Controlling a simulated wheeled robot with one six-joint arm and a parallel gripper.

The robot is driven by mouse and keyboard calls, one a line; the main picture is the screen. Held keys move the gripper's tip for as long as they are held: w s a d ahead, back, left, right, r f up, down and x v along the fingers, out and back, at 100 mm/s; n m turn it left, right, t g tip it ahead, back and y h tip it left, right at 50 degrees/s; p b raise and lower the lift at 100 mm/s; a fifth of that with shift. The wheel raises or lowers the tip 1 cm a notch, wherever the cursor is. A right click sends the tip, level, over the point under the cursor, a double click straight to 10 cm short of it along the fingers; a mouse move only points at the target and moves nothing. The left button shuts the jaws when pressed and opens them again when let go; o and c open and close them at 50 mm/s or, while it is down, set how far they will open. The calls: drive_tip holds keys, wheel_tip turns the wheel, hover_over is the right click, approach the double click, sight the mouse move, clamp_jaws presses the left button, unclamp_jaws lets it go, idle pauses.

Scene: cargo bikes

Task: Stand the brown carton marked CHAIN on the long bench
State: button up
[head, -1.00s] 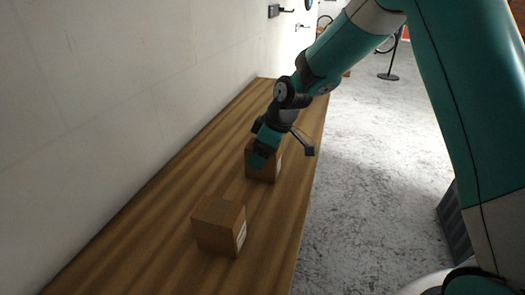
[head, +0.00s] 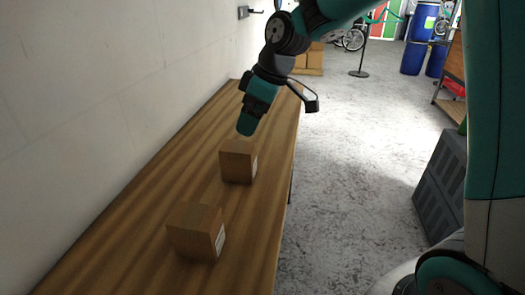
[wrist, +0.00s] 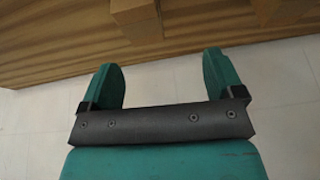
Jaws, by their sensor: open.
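Two brown cartons stand on the long wooden bench (head: 135,245) in the head view. The farther carton (head: 238,163) is below my gripper (head: 246,125); the nearer carton (head: 195,232) stands closer to the camera. Each has a white label on its right side, too small to read, so I cannot tell which is marked CHAIN. My gripper is open and empty, just above the farther carton. In the wrist view its two teal fingers (wrist: 163,80) are apart with nothing between them. One carton (wrist: 132,10) shows at the top edge there, and part of another at the upper right.
A pale wall (head: 110,90) runs along the bench's left side. Grey floor (head: 345,160) is open to the right. A dark grey crate (head: 440,185) stands at the right. Blue barrels (head: 420,40), a post and a bicycle are at the back.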

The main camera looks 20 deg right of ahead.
drive_tip(key=s+a+m+g, duration=0.1)
drive_tip(key=s+a, duration=0.2)
drive_tip(key=s, duration=1)
drive_tip(key=s+a+m+g, duration=0.1)
drive_tip(key=s+a+m, duration=0.1)
drive_tip(key=s, duration=1.1)
drive_tip(key=shift+a+r+y, duration=0.15)
drive_tip(key=shift+a+y, duration=0.15)
drive_tip(key=shift+a, duration=0.35)
